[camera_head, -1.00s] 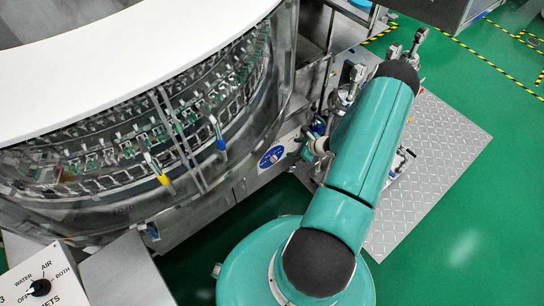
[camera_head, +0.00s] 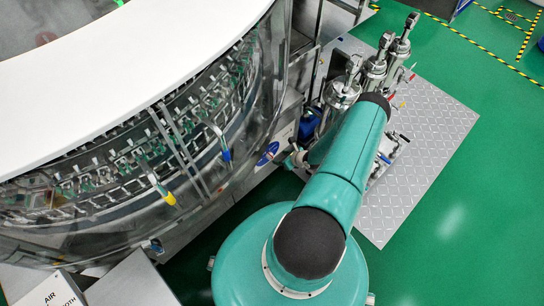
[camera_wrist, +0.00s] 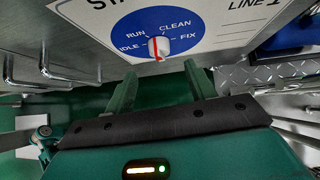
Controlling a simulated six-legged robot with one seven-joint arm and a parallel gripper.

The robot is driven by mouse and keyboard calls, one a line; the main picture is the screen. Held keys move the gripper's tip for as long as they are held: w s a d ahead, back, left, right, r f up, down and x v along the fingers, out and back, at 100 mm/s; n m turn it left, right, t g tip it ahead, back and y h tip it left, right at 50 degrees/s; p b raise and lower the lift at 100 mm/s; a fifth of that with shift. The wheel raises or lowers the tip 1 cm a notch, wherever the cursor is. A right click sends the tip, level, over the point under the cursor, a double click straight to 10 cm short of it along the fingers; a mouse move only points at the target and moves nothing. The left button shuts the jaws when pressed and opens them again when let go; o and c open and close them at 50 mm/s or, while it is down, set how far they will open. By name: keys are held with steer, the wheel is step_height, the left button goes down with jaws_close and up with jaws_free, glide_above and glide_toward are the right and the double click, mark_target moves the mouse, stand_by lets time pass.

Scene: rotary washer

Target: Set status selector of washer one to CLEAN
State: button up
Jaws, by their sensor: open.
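The status selector (camera_wrist: 158,48) is a small white round knob with a red line, on a white panel (camera_wrist: 215,22) in the wrist view. Labels IDLE, RUN, CLEAN and FIX stand around it. The red line is near upright, its top end between RUN and CLEAN, closer to RUN. My gripper (camera_wrist: 161,84) is open and empty, its two green fingers spread on either side of the knob's line and short of it, apart from the knob.
Metal hooks (camera_wrist: 40,72) stick out at left. Pumps and valves (camera_head: 375,68) stand on a metal plate (camera_head: 425,160) beyond my arm. Green floor at right is clear.

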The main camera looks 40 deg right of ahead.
mark_target(270, 156)
steer(key=x, duration=0.7)
steer(key=shift+w+f, duration=0.25)
steer(key=shift+f, duration=0.05)
steer(key=c, duration=1)
